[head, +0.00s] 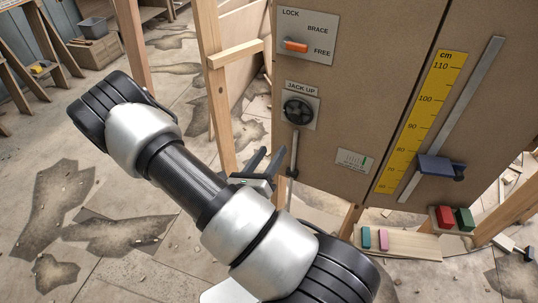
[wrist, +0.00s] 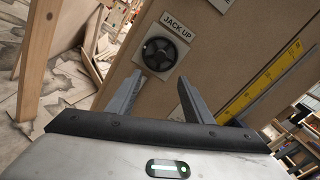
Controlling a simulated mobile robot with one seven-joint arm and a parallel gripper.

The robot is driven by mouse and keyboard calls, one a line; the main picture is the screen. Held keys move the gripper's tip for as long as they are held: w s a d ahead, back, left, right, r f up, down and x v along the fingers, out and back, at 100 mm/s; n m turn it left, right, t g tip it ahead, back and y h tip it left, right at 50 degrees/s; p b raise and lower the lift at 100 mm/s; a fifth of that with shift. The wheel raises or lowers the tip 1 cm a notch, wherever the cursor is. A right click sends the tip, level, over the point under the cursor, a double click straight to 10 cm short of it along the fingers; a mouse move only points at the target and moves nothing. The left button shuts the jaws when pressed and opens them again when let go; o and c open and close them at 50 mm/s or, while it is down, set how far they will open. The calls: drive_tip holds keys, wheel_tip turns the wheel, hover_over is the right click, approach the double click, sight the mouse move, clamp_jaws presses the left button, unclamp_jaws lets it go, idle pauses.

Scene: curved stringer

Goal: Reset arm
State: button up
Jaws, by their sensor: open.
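My gripper (head: 272,153) is open and empty in the head view, in front of the lower left part of the brown panel (head: 360,110). My own arm hides part of its body. In the wrist view its two grey fingers (wrist: 159,82) stand apart with nothing between them. Beyond the fingertips is the black round knob (wrist: 159,54) under the JACK UP label. The knob (head: 297,111) also shows above the gripper in the head view. The fingers look apart from the knob, though the exact gap to the panel is hard to tell.
The panel carries an orange lever (head: 296,46) on a LOCK, BRACE, FREE plate, a yellow cm scale (head: 424,105) and a blue slider (head: 436,167). Wooden posts (head: 217,90) stand left of the panel. Open floor lies further left.

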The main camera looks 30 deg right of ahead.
drive_tip(key=shift+s+a, duration=0.2)
drive_tip(key=shift+a, duration=0.05)
idle(0.3)
